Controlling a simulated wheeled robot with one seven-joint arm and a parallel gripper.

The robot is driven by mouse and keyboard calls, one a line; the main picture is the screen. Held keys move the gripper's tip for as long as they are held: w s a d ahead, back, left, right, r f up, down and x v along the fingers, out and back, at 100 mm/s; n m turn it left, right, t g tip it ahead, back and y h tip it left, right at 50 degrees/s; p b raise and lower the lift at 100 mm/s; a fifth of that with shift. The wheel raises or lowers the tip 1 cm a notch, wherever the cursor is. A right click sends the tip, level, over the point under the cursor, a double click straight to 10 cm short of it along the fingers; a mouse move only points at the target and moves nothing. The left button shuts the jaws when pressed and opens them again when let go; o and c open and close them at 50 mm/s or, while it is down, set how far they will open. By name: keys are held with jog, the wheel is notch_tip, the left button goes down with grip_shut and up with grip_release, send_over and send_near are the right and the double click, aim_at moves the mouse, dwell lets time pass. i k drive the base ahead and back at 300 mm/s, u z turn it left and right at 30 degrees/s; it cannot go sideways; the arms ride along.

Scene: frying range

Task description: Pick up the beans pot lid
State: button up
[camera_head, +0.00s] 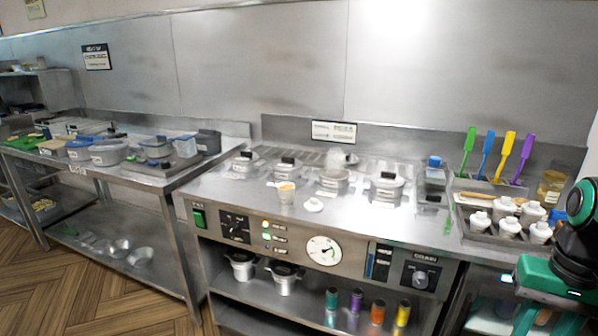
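Several grey pots with dark-handled lids stand in a row on the steel range top: one at the left (243,165), one in the middle (333,180) and one at the right (386,188). I cannot read any label, so I cannot tell which is the beans pot. A small white lid (314,205) with a knob lies on the counter in front of them, beside an open white cup (286,193) with yellowish contents. My gripper (525,318), green and black, is at the lower right edge, partly cut off, well apart from the pots. Its finger opening is not clear.
A tray (463,229) of white lidded jars stands near my arm, with upright coloured utensils (489,155) behind. A control panel (325,250) fronts the range. Metal pots (285,277) and coloured bottles (377,312) are on the shelf below. The side table (180,175) holds more containers.

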aim_at(351, 159)
jog(key=u, duration=0.55)
jog(key=k, duration=0.75)
jog(key=u, duration=0.75)
jog(key=i, duration=1.8)
jog(key=z, duration=0.85)
jog(key=i, duration=0.85)
jog(key=z, duration=0.95)
jog(key=i, duration=0.45)
jog(key=z, duration=0.35)
